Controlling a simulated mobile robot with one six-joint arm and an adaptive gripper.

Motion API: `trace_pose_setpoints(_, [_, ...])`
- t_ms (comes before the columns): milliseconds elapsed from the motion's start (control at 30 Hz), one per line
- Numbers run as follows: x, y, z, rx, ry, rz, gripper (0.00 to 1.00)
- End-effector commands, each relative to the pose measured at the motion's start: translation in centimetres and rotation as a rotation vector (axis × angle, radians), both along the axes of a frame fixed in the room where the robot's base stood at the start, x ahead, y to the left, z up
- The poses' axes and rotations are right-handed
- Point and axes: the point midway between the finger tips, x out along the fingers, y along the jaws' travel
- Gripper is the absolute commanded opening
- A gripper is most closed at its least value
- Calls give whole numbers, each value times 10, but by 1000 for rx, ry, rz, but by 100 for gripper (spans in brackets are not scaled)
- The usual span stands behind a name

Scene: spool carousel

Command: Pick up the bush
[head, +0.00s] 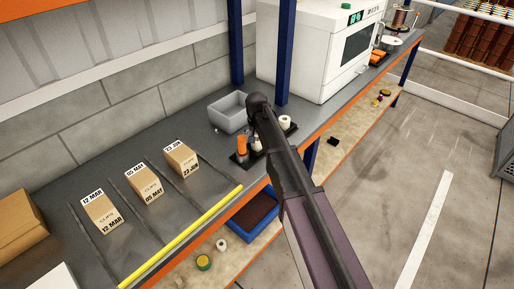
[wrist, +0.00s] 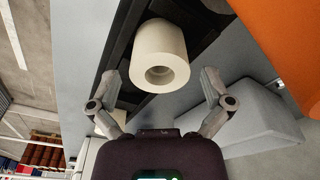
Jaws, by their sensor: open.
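A cream, hollow cylindrical bush (wrist: 160,52) stands on a black strip in the upper middle of the wrist view, with its round hole facing the camera. In the head view a bush (head: 257,144) shows beside an orange cylinder (head: 241,146), partly hidden by my arm. My gripper (wrist: 160,74) is open and empty. Its fingers stand apart on either side of the bush's lower end in the wrist picture; contact cannot be seen. A second pale cylinder (head: 285,122) stands on the black holder further right.
A grey bin (head: 228,112) stands behind the holder and shows at the right of the wrist view (wrist: 260,120). A white machine (head: 310,50) stands at the far right of the bench. Several dated cartons (head: 144,183) lie at left. A blue crate (head: 262,222) sits below.

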Motion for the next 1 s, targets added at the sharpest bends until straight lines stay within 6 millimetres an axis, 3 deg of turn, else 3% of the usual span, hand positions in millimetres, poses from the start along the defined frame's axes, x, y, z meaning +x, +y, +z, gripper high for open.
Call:
trace_pose_setpoints(133, [1, 0, -7, 0, 0, 0, 100])
trace_pose_setpoints(767, [1, 0, -7, 0, 0, 0, 100])
trace_pose_setpoints(1000, [1, -1, -7, 0, 0, 0, 29])
